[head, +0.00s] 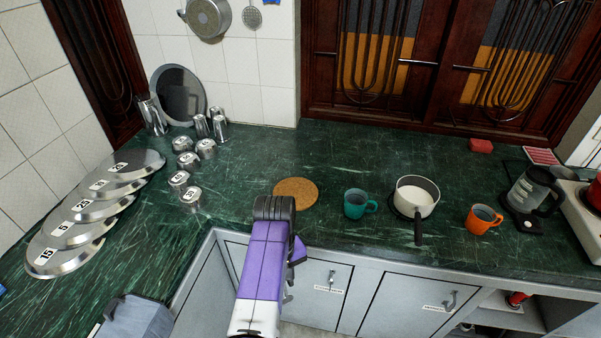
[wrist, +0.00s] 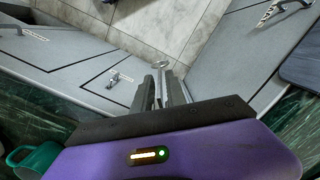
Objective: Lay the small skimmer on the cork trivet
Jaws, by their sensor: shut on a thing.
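The cork trivet (head: 296,191) is a round tan disc lying flat on the green counter near its front edge, just beyond my arm in the head view. My gripper (wrist: 163,84) is shut on a thin metal thing with a pale, round end, which looks like the small skimmer (wrist: 160,63). Only a little of it shows past the fingers in the wrist view. The gripper points down toward the floor in front of the cabinets, off the counter. In the head view my arm hides most of the hand and the held thing.
A teal mug (head: 355,203), a white saucepan (head: 415,196) and an orange mug (head: 482,219) stand right of the trivet. Steel cups (head: 190,194) and plates (head: 66,262) are to the left. Another skimmer (head: 252,16) hangs on the wall. Counter behind the trivet is clear.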

